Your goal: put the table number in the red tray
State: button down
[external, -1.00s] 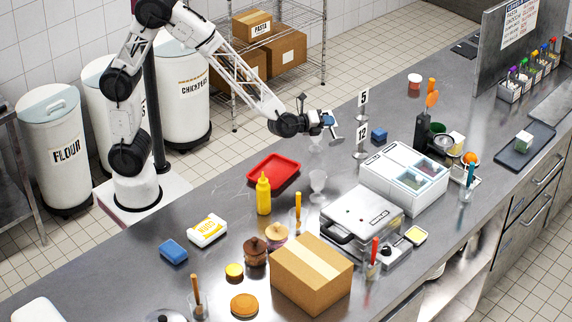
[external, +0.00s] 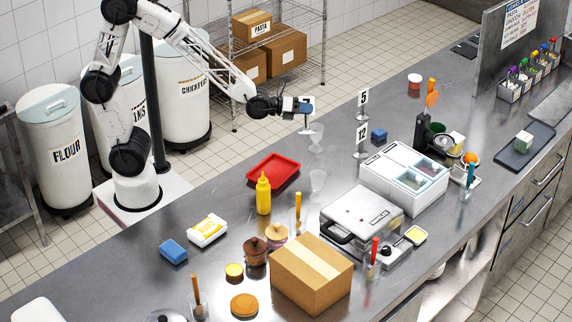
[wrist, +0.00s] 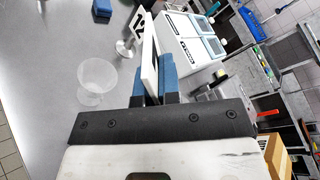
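My gripper (external: 306,107) is in the air above the counter, up and to the right of the red tray (external: 273,171). In the wrist view its blue fingers (wrist: 154,84) are closed around a thin white card with a dark edge (wrist: 149,62), which looks like a table number seen edge-on. The held card (external: 309,113) is small in the external view, and its digits cannot be read. The red tray lies flat and empty on the counter. Two other table numbers, 5 (external: 363,98) and 12 (external: 361,134), stand upright on the counter to the right.
Clear glasses (external: 318,181) stand between the tray and the numbers; one shows in the wrist view (wrist: 97,78). A yellow mustard bottle (external: 264,194) stands just in front of the tray. A white-lidded unit (external: 405,180) and a press (external: 360,218) stand to the right.

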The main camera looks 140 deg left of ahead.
jog(key=s+d+f+m+t+h, duration=0.3)
jog(key=s+d+m+h, duration=0.3)
jog(key=d+m, duration=0.3)
jog(key=s+d+f+m+t+h, duration=0.3)
jog(key=s+d+m+h, duration=0.3)
jog(key=d, duration=0.9)
jog(key=s+f+m, duration=0.1)
jog(key=s+m, duration=0.1)
jog(key=m, duration=0.2)
jog(key=shift+d+f+t, duration=0.2)
jog(key=shift+f+t, duration=0.1)
jog(key=shift+s, duration=0.1)
jog(key=w+a+f, duration=0.1)
jog(key=w+a, duration=0.7)
jog(key=w, duration=0.5)
jog(key=shift+w+a+f, duration=0.2)
jog(key=shift+a+f, duration=0.05)
jog(key=shift+a, duration=0.15)
jog(key=shift+f, duration=1.75)
jog(key=shift+f, duration=0.2)
